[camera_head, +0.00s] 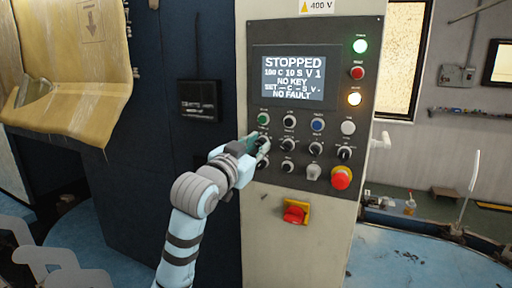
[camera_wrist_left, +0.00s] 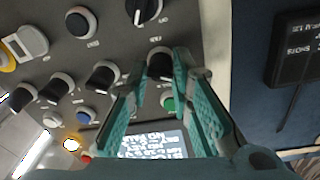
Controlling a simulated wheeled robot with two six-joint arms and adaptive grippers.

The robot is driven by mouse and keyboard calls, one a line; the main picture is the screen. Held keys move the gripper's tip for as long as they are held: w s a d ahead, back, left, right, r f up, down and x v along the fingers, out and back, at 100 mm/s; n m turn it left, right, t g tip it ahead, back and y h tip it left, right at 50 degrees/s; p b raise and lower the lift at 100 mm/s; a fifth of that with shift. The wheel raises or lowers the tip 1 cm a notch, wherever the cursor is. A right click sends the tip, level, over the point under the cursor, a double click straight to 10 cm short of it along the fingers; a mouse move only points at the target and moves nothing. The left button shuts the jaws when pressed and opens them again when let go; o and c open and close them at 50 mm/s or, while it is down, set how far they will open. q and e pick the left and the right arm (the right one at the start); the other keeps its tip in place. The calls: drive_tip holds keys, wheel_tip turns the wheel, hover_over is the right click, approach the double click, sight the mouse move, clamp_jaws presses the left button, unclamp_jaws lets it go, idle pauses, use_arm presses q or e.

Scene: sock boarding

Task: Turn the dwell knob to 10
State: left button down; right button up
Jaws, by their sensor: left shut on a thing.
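The control panel (camera_head: 330,60) stands upright on a pale cabinet, with rows of knobs and buttons under its screen (camera_head: 287,78). The screen reads STOPPED, 100 C 10 S V 1, NO KEY and NO FAULT, with a SET line between. My left gripper (camera_head: 257,146) is at the left column of controls. In the left wrist view its teal fingers are shut on a black knob (camera_wrist_left: 160,66), with the green button (camera_wrist_left: 168,104) just below it. The small labels are too blurred to tell which knob is the dwell knob. My right gripper is out of view.
A red emergency stop (camera_head: 341,177) sits at the panel's lower right and a red rotary switch (camera_head: 296,212) below it. Other black knobs (camera_head: 288,144) are close beside my left gripper. A dark wall box (camera_head: 199,100) is left of the cabinet.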

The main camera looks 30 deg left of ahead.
use_arm(q)
drive_tip(key=c, duration=1.4)
unclamp_jaws()
drive_tip(key=shift+c, duration=0.2)
drive_tip(key=s, duration=0.7)
drive_tip(key=shift+s+f, duration=0.2)
drive_tip(key=shift+s, duration=0.1)
drive_tip(key=shift+w, duration=0.15)
drive_tip(key=shift+a, duration=0.1)
